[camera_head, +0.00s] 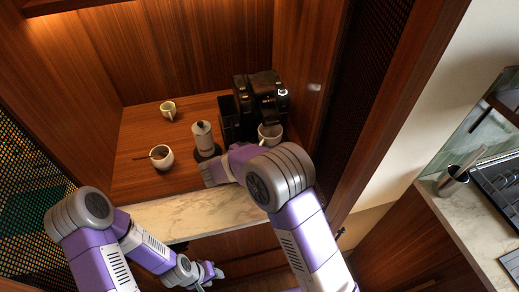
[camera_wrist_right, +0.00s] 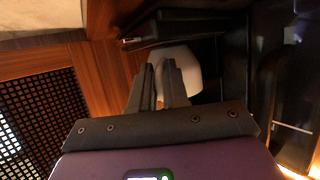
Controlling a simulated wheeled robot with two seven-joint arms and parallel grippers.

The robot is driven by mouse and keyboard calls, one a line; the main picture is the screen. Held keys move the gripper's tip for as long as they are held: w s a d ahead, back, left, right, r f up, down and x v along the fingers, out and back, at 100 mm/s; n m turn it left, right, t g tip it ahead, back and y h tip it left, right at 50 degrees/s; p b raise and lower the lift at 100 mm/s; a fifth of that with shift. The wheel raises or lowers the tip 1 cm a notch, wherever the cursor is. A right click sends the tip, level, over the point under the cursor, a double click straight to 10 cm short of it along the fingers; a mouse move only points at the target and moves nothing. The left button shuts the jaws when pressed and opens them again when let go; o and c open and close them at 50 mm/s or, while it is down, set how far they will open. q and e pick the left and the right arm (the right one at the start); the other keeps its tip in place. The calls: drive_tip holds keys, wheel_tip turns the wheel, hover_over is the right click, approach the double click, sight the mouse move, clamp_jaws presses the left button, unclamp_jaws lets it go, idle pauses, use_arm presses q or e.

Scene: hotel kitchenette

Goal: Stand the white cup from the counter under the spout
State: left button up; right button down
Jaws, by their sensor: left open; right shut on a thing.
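The black coffee machine (camera_head: 262,95) stands at the back right of the wooden counter. A white cup (camera_head: 270,130) is at the machine's front, below its head. In the right wrist view my right gripper (camera_wrist_right: 163,72) is shut on this white cup (camera_wrist_right: 183,62), its fingers close together at the near side. In the head view my right arm hides those fingers, and the cup's base is hidden too, so I cannot tell whether it rests on the machine. My left gripper (camera_head: 208,274) is open and empty, low in front of the counter.
A silver and black moka pot (camera_head: 203,139) stands left of my right arm. A wooden side wall (camera_head: 311,80) is close to the machine's right. The counter's left part is mostly clear.

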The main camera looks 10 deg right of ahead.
drive_tip(key=c, duration=1.1)
unclamp_jaws()
drive_tip(key=shift+f, duration=0.1)
drive_tip(key=shift+r, duration=0.2)
drive_tip(key=p+v, duration=0.1)
drive_tip(key=v, duration=1.1)
